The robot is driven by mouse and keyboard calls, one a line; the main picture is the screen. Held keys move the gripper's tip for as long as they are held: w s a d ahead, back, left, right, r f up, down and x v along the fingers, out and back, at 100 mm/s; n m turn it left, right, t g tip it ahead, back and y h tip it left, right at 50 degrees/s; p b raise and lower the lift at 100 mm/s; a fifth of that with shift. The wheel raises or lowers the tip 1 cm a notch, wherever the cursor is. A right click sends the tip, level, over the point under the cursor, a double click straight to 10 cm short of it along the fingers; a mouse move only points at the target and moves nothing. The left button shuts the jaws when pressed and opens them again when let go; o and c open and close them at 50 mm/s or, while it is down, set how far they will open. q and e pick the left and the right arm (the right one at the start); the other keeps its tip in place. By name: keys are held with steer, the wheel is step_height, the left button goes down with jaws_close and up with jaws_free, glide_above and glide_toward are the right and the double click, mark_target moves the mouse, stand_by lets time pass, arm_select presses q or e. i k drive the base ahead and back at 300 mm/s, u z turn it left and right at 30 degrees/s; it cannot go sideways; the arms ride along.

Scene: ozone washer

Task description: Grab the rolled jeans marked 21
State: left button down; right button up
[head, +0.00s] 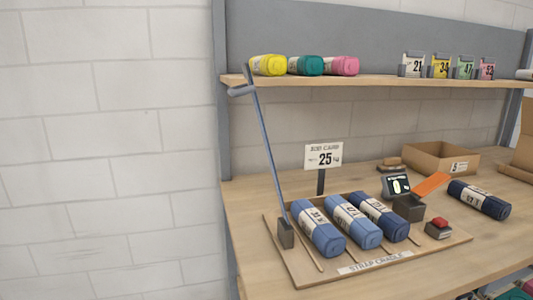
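Three rolled jeans lie side by side in the strap cradle (290,270) on the bench: a mid-blue left roll (322,240), a mid-blue middle roll (362,234) and a darker right roll (391,228). A dark navy roll (490,203) lies apart on the bench at the right. Each roll has a white paper band with a number. The numbers are small and tilted, and I cannot read for sure which roll is marked 21. A card reading 21 (413,64) stands on the upper shelf. Neither of my grippers is in view.
A long blue lever (265,140) rises at the cradle's left. A 25 kg sign (323,157) stands behind the rolls. A dark device (396,186), an orange flap (432,185), a red button box (439,229) and a cardboard tray (435,159) are nearby. Coloured rolls (305,66) sit on the shelf.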

mark_target(394, 228)
steer(key=z, duration=0.35)
steer(key=k, duration=0.45)
steer(key=z, duration=1.05)
steer(key=i, duration=1.05)
steer(key=u, duration=1.05)
steer(key=i, duration=0.3)
steer(key=u, duration=0.35)
